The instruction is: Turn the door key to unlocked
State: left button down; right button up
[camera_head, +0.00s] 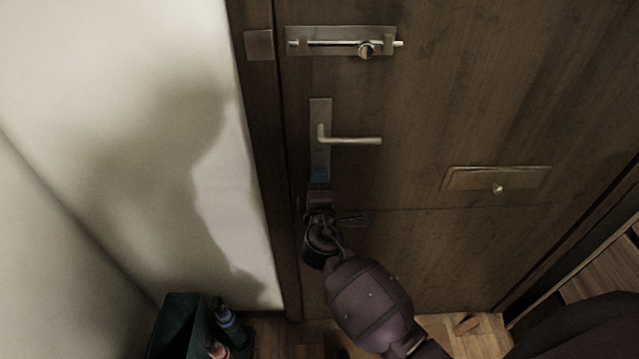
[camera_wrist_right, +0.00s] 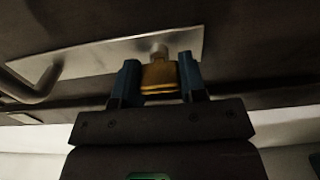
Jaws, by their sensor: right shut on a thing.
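The brown wooden door (camera_head: 440,100) fills the middle of the head view. A metal lever handle (camera_head: 350,140) sits on an upright plate on it, and the handle also shows at the left of the right wrist view (camera_wrist_right: 40,85). A brass key (camera_wrist_right: 160,77) sits at the lock in the plate (camera_wrist_right: 110,60). My right gripper (camera_wrist_right: 158,82) is shut on the key, with one blue fingertip on each side. In the head view my right gripper (camera_head: 319,185) hides the key and the plate's lower end. My left gripper is not in view.
A slide bolt (camera_head: 345,43) is mounted above the handle. A mail flap with a knob (camera_head: 497,180) is at the right of the door. A dark bin (camera_head: 180,325) with bottles or umbrellas stands at the lower left by the pale wall (camera_head: 120,110).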

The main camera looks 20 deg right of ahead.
jog(key=shift+f, duration=0.1)
jog(key=o, duration=0.9)
jog(key=shift+s, duration=0.1)
jog(key=shift+s+a, duration=0.1)
jog(key=shift+s, duration=0.25)
jog(key=shift+b+v, duration=0.6)
jog(key=shift+v, duration=4.4)
